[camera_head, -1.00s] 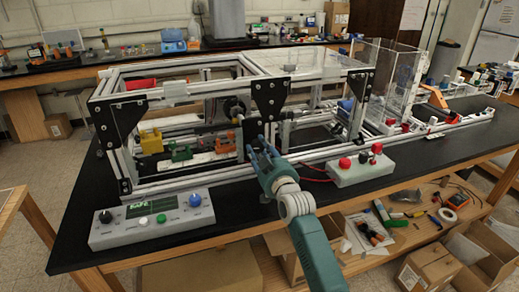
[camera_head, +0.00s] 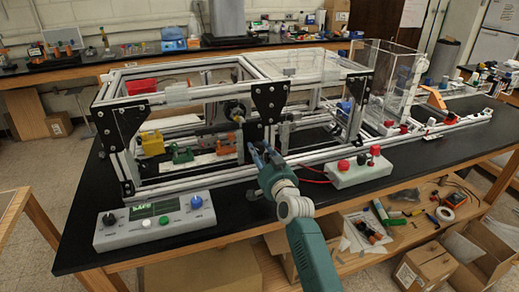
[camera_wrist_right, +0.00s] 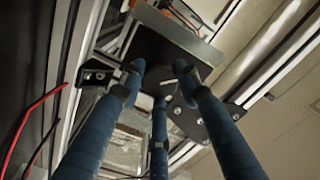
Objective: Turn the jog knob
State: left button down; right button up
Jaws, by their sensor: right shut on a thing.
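A grey control box (camera_head: 155,228) lies on the left of the black bench. It has a blue knob (camera_head: 196,202), a black knob (camera_head: 108,219), a lit display and small buttons; I cannot read which knob is the jog knob. My right gripper (camera_head: 261,155) is well to the right of both knobs, at the front rail of the extrusion frame. In the right wrist view its blue fingers (camera_wrist_right: 160,80) close around a dark part (camera_wrist_right: 165,60) of the frame, whose shape is partly hidden. My left gripper is not in view.
The extrusion frame (camera_head: 200,90) fills the bench behind the gripper, with black corner brackets (camera_head: 270,100). A second grey box with red buttons (camera_head: 355,172) and red wires stands to the right. The bench around the control box is clear.

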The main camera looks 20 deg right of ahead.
jog(key=m+p, duration=0.1)
jog(key=m, duration=0.3)
jog(key=shift+m, duration=0.3)
jog(key=shift+m+p, duration=0.3)
jog(key=shift+m, duration=1.6)
jog(key=shift+f, duration=0.1)
jog(key=o, duration=0.9)
jog(key=shift+c, duration=0.2)
jog(key=shift+s, duration=0.2)
jog(key=s, duration=1.1)
jog(key=shift+s+d, duration=0.2)
jog(key=shift+s, duration=0.15)
